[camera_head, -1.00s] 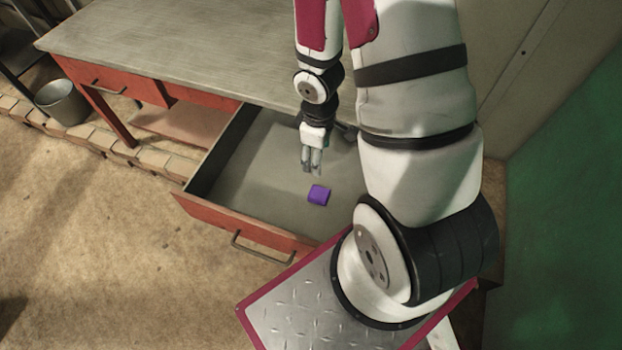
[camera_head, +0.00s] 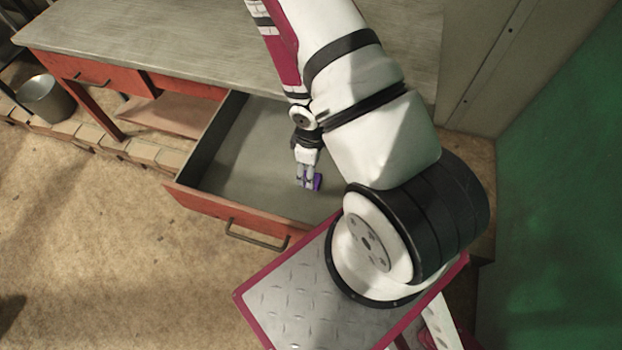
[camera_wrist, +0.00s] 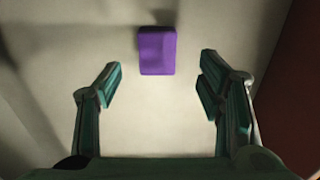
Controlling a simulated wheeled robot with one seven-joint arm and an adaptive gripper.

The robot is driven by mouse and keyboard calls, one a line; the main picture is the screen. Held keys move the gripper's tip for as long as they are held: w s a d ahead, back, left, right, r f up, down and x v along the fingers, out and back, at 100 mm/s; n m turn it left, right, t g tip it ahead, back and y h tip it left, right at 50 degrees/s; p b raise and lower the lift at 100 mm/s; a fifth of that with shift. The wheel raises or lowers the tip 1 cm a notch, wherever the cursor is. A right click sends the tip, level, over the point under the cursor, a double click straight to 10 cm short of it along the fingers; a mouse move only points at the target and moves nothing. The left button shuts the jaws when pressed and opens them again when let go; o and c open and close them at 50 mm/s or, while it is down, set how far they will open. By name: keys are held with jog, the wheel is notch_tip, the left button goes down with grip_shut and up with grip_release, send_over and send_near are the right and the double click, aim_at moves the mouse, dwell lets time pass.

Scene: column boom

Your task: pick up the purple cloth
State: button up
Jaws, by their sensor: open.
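The purple cloth (camera_head: 318,181) is a small folded block lying on the floor of the open drawer (camera_head: 240,222). In the wrist view the purple cloth (camera_wrist: 157,50) is at the upper middle, beyond the fingertips and roughly between their lines. My gripper (camera_head: 307,186) is over the drawer and partly covers the cloth in the head view. In the wrist view my gripper (camera_wrist: 160,82) is open, its fingers wide apart with nothing between them. I cannot tell its exact height above the drawer floor.
The drawer belongs to a grey-topped workbench (camera_head: 150,38) with red fronts. The drawer's left part is empty. A metal bucket (camera_head: 45,98) stands at the far left by a low brick edge (camera_head: 85,135). A green wall (camera_head: 560,200) is at the right.

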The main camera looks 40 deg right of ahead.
jog(key=shift+w+d+f+p, duration=0.1)
jog(key=shift+f+p, duration=0.2)
jog(key=shift+f, duration=2.4)
jog(key=shift+c, duration=0.6)
jog(key=c, duration=1.2)
jog(key=shift+r, duration=0.15)
jog(key=shift+r+b, duration=0.4)
jog(key=shift+r, duration=4.5)
